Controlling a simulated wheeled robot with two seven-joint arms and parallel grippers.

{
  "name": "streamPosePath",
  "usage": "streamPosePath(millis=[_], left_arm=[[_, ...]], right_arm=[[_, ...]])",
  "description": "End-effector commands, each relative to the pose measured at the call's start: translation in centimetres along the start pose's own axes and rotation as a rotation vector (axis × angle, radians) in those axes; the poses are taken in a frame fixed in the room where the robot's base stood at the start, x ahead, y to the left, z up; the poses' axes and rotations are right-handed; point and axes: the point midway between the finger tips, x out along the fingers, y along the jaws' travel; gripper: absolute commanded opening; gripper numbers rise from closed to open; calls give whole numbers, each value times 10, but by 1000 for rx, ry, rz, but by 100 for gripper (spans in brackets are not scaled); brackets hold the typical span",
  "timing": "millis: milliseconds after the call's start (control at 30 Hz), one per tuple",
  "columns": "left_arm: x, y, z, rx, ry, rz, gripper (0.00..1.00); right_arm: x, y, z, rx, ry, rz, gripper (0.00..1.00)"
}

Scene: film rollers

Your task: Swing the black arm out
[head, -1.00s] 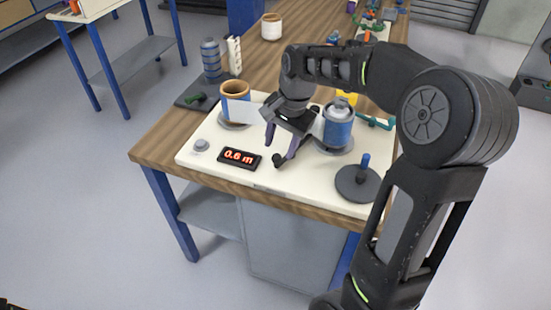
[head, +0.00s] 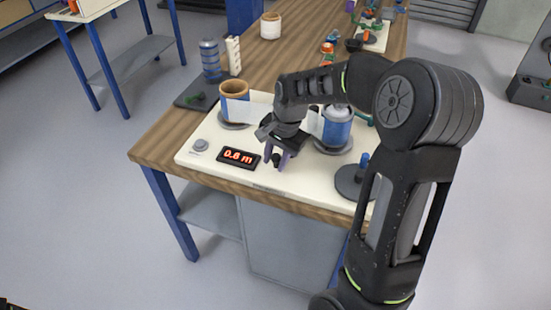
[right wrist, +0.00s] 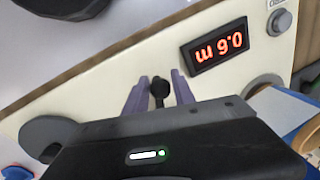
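The black arm's dark round knob (head: 277,160) shows at the front of the cream panel (head: 215,167), with most of the arm hidden by my gripper. In the right wrist view the knob (right wrist: 160,88) and a short black stem stand between the two purple fingers. My right gripper (right wrist: 159,78) is open, one finger on each side of the knob, with small gaps visible. It also shows in the head view (head: 277,157), pointing down over the panel. My left gripper is not in view.
A blue-banded roller (head: 235,105) stands left and another blue roller (head: 337,130) right, with pale film between them. A red-lit display (head: 238,158) reads 0.6 m. A grey button (head: 200,145) is at the left; a dark disc with a blue handle (head: 364,162) is at the right.

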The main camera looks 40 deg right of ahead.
Motion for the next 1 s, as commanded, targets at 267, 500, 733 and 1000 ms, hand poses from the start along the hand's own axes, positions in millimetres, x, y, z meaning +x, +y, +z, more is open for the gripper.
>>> streamPosePath(millis=[267, 500, 733, 1000], left_arm=[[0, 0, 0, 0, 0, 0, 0], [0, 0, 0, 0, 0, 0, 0], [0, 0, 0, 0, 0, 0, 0], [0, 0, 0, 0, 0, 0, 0]], right_arm=[[0, 0, 0, 0, 0, 0, 7], [0, 0, 0, 0, 0, 0, 0], [0, 0, 0, 0, 0, -1, 0], [0, 0, 0, 0, 1, -1, 0]])
